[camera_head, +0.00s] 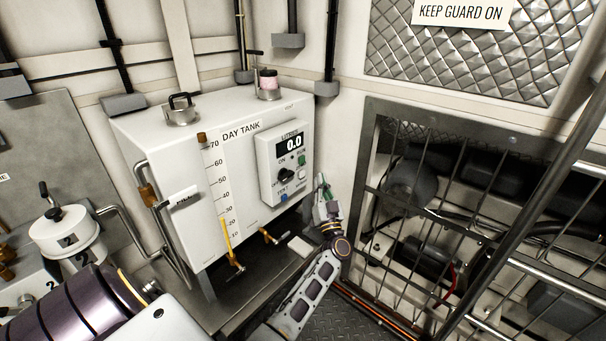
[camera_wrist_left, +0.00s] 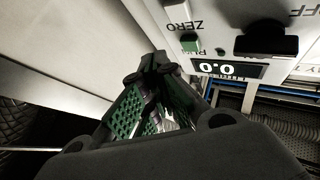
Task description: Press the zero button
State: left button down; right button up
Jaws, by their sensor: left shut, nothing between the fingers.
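The day tank's control panel (camera_head: 282,168) has a display reading 0.0. Its zero button (camera_head: 302,174) is a small pale button below the green run button (camera_head: 302,159). In the left wrist view the panel is upside down: the ZERO label (camera_wrist_left: 182,27) sits between the green run button (camera_wrist_left: 188,43) and the pale zero button (camera_wrist_left: 173,5), at the top edge. My left gripper (camera_head: 321,183) is shut and empty, just right of the panel's lower right side. Its fingertips (camera_wrist_left: 158,64) are near the panel and appear apart from the zero button.
The white day tank (camera_head: 170,150) carries the panel, and a yellow-handled valve (camera_head: 270,237) is below. A metal guard grille (camera_head: 400,220) stands close on the right of my left gripper. A dark knob (camera_head: 286,175) and a blue button (camera_head: 284,197) are on the panel.

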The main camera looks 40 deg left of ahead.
pick_arm(q)
jog(key=shift+d, duration=0.65)
jog(key=shift+d, duration=0.1)
